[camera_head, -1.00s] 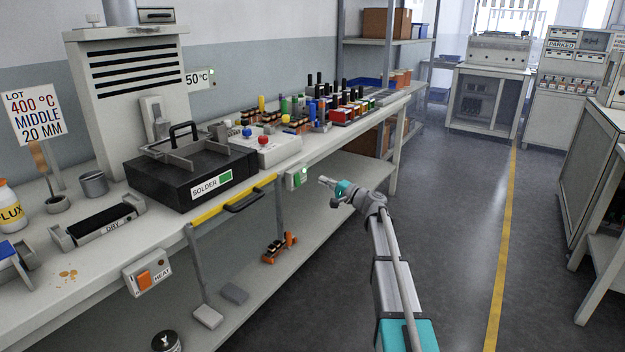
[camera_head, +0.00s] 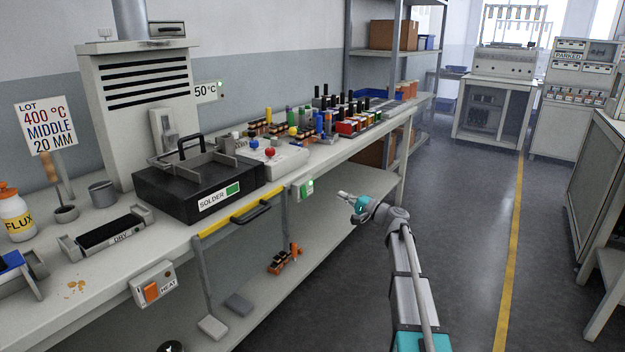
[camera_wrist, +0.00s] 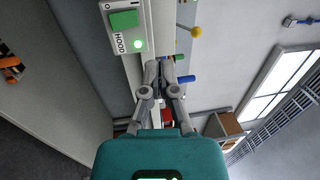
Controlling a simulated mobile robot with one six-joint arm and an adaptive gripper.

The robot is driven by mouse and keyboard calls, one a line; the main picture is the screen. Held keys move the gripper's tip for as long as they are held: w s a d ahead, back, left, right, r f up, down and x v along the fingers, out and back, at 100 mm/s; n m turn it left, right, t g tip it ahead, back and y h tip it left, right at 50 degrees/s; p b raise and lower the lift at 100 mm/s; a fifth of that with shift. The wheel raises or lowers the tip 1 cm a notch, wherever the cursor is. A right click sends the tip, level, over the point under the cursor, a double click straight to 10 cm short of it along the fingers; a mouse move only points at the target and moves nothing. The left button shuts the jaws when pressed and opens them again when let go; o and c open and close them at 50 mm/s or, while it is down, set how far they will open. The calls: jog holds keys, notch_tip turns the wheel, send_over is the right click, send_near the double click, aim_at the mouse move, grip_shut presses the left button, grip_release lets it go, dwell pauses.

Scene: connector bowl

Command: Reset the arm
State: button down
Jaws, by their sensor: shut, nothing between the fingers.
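My gripper (camera_head: 343,196) is in front of the long workbench (camera_head: 375,147), out over the aisle and apart from the bench edge. It points left toward a small box with a green button (camera_head: 303,188) on the bench front. In the wrist view my gripper (camera_wrist: 159,66) has its fingers together with nothing between them. That view also shows the box, labelled HOOD (camera_wrist: 122,22), with a lit green lamp, beyond and left of the fingertips.
The bench holds a black solder unit (camera_head: 170,195), a tray labelled DRY (camera_head: 108,233) and several coloured connectors (camera_head: 350,124). An orange and black part (camera_head: 284,259) lies on the lower shelf (camera_head: 250,285). The aisle floor (camera_head: 465,215) at right is clear.

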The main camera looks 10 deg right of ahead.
jog(key=s+a+f+n+g+h, duration=0.55)
jog(key=s+a+f+g, duration=0.35)
jog(key=s+a+f, duration=0.7)
jog(key=s+d+f+n+g+h, duration=0.1)
jog(key=s+d+f+g+h, duration=0.15)
jog(key=s, duration=0.45)
jog(key=s+d+f+n+g+h, duration=0.1)
jog(key=s+h, duration=0.2)
jog(key=s, duration=0.4)
jog(key=s+d+f+n+g+h, duration=0.1)
jog(key=s+d+f+h, duration=0.15)
jog(key=s, duration=0.35)
notch_tip(320, 180, up, 33)
jog(key=p, duration=3.2)
jog(key=shift+a+h+p, duration=0.25)
jog(key=shift+h+p, duration=0.05)
jog(key=shift+h, duration=0.05)
jog(key=shift+w, duration=0.1)
